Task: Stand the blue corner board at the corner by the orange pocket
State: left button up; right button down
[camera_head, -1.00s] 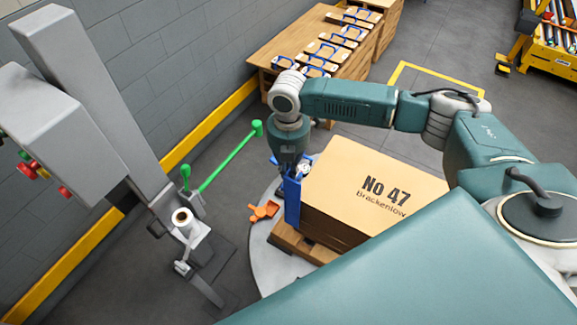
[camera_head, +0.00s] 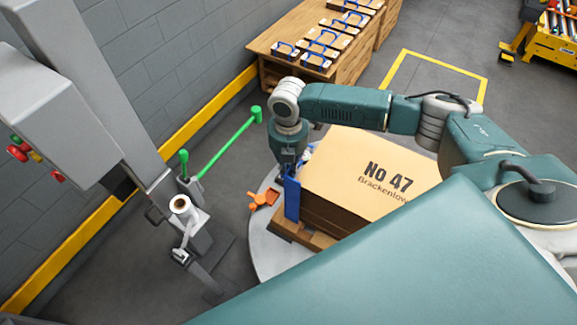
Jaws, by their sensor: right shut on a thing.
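The blue corner board (camera_head: 292,199) stands upright at the left corner of the stack of brown sheets marked No 47 (camera_head: 345,180). My right gripper (camera_head: 289,171) points down over the board and is shut on its top end. The gripper's fingers are mostly hidden behind the wrist and the board. The orange pocket (camera_head: 264,199) lies just left of the board, low down at the edge of the grey round plate (camera_head: 262,245). Whether the board touches the stack is hard to tell. My left gripper is not in view.
The stack sits on a wooden pallet (camera_head: 300,234). A grey wrapping machine with a film roll (camera_head: 181,206) and a green bar (camera_head: 228,143) stands at the left. Open floor lies between.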

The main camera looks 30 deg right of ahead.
jog(key=shift+f, duration=0.25)
dwell(0.7)
jog(key=c, duration=1.7)
grip_release()
jog(key=shift+c, duration=0.2)
notch_tip(320, 180, up, 12)
